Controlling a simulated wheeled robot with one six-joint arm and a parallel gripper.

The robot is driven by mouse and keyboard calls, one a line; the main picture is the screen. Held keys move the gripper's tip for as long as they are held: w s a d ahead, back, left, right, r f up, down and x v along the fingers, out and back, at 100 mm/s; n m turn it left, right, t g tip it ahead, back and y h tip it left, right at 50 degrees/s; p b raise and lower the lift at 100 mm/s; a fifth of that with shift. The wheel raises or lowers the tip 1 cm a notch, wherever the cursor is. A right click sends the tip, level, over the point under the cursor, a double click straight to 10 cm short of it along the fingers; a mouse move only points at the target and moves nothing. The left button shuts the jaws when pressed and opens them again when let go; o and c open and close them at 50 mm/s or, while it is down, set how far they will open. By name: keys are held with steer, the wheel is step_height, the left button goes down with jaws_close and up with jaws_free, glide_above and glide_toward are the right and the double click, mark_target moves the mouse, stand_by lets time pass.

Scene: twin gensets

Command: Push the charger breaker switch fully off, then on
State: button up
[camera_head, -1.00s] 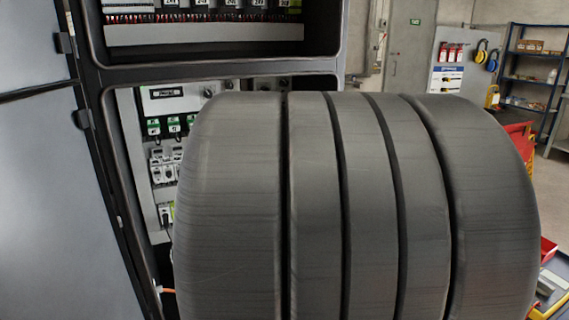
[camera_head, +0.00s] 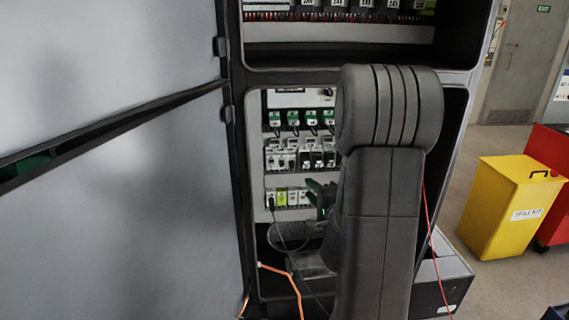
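The open cabinet's lower bay holds a row of small breakers (camera_head: 289,158) with pale and dark bodies. I cannot tell which one is the charger breaker, and its label and lever position are too small to read. My large dark arm link stands in front of the bay's right half and hides what is behind it. A dark, partly green shape beside the arm link looks like my gripper (camera_head: 320,194). It is in front of the lower right of the bay, below the breaker row. Its fingers are too small and dark to read, and contact cannot be judged.
Green-topped devices (camera_head: 295,119) sit above the breakers, and a row of terminals (camera_head: 288,197) sits below. An orange cable (camera_head: 285,272) hangs at the bay's bottom. The open grey cabinet door (camera_head: 110,180) fills the left. A yellow spill kit bin (camera_head: 502,210) stands at right.

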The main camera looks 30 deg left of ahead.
mark_target(283, 165)
steer(key=shift+y, duration=0.3)
steer(key=p+x, duration=0.1)
steer(key=x, duration=0.6)
steer(key=p+x, duration=0.1)
steer(key=x, duration=0.6)
steer(key=shift+s+a+r, duration=0.15)
steer(key=shift+a+r, duration=0.05)
steer(key=shift+a, duration=0.1)
jaws_close()
